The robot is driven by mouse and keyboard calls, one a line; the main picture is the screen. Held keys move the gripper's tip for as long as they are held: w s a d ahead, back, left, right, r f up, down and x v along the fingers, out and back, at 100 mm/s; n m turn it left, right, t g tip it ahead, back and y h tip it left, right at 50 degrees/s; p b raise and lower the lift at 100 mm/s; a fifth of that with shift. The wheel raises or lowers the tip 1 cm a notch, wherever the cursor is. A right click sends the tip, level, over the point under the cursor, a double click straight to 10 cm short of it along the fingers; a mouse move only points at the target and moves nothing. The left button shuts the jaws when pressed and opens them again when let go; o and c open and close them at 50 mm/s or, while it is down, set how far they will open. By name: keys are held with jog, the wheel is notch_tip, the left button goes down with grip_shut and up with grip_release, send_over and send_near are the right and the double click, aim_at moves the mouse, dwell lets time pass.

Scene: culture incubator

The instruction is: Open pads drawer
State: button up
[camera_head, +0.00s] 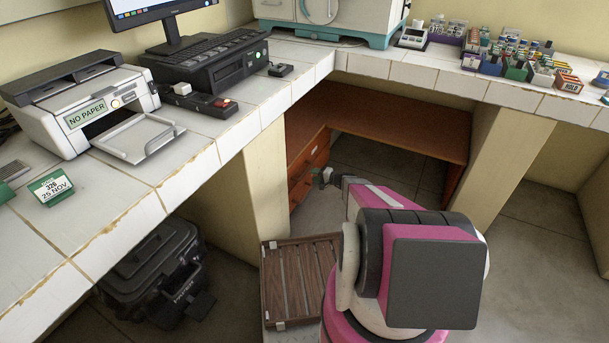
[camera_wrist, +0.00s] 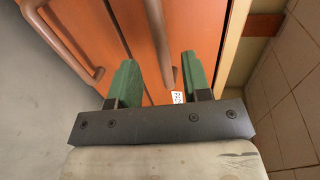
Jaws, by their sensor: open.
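The wooden drawer unit (camera_head: 308,165) stands under the counter in the head view, and its drawers look closed. In the wrist view two orange drawer fronts fill the upper part, each with a brown bar handle. One handle (camera_wrist: 160,40) runs down toward the space between my fingers; the other handle (camera_wrist: 62,42) lies to the left. A small white label (camera_wrist: 178,97) shows between the fingers, too small to read surely, so I cannot confirm which drawer is the pads drawer. My gripper (camera_wrist: 159,80) is open with green fingers, close to the front; contact cannot be told.
A black case (camera_head: 160,275) stands under the left counter. The tiled counter (camera_head: 240,140) overhangs the drawers, and a brown desk top (camera_head: 400,135) joins them. Tiled floor (camera_wrist: 285,110) is at right in the wrist view.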

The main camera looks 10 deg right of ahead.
aim_at(305, 172)
jog(key=x, duration=0.6)
jog(key=shift+w+a, duration=0.15)
jog(key=shift+a, duration=0.1)
grip_shut()
